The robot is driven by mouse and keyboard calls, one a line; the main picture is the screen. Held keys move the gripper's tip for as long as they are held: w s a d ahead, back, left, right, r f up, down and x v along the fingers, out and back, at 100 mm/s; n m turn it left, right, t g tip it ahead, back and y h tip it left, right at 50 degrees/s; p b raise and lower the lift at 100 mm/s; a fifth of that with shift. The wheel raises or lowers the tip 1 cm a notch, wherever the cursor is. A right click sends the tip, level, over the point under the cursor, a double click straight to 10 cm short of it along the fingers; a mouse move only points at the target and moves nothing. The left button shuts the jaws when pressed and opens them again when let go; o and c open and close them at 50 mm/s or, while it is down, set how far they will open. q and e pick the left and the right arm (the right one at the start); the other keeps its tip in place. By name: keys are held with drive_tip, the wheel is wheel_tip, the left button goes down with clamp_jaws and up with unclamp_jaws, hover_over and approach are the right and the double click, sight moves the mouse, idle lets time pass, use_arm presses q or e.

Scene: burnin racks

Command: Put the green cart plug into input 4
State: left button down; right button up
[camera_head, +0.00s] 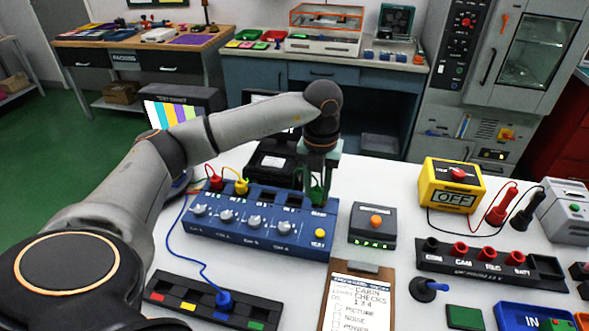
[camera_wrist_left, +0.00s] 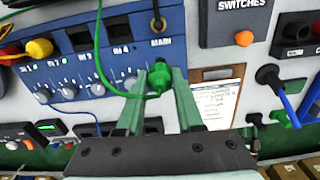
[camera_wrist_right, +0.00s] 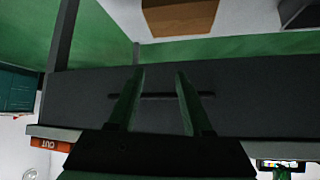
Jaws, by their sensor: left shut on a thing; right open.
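The blue switch box (camera_head: 258,225) stands on the white table with a row of sockets along its back edge. A red plug (camera_head: 215,182) and a yellow plug (camera_head: 241,186) sit in the two leftmost sockets. In the left wrist view, the socket labelled IN 4 (camera_wrist_left: 118,28) looks dark and empty. My left gripper (camera_head: 317,188) is shut on the green plug (camera_wrist_left: 156,78), in front of the MAIN end of the box; a green cable (camera_wrist_left: 100,55) loops from it. My right gripper (camera_wrist_right: 158,85) is open and empty.
A grey box with an orange button (camera_head: 375,222) stands right of the switch box. A yellow OFF box (camera_head: 452,185) and a black socket strip (camera_head: 490,262) are at right.

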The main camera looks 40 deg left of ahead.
use_arm(q)
drive_tip(key=a+f+n+b, duration=0.1)
drive_tip(key=a+n, duration=0.1)
drive_tip(key=n, duration=0.4)
drive_tip(key=w+a+f+n+b, duration=0.1)
drive_tip(key=a+f+n+b, duration=0.1)
drive_tip(key=n, duration=0.5)
drive_tip(key=a+f+n+b, duration=0.1)
drive_tip(key=a+f+n, duration=0.1)
drive_tip(key=a+n, duration=0.2)
drive_tip(key=shift+w+n, duration=0.15)
drive_tip(key=shift+n, duration=0.7)
drive_tip(key=shift+w+n, duration=0.15)
drive_tip(key=shift+n, duration=0.7)
drive_tip(key=shift+p, duration=0.5)
drive_tip(key=shift+f+b, duration=0.55)
drive_tip(key=shift+f, duration=0.6)
drive_tip(key=shift+c, duration=2.4)
unclamp_jaws()
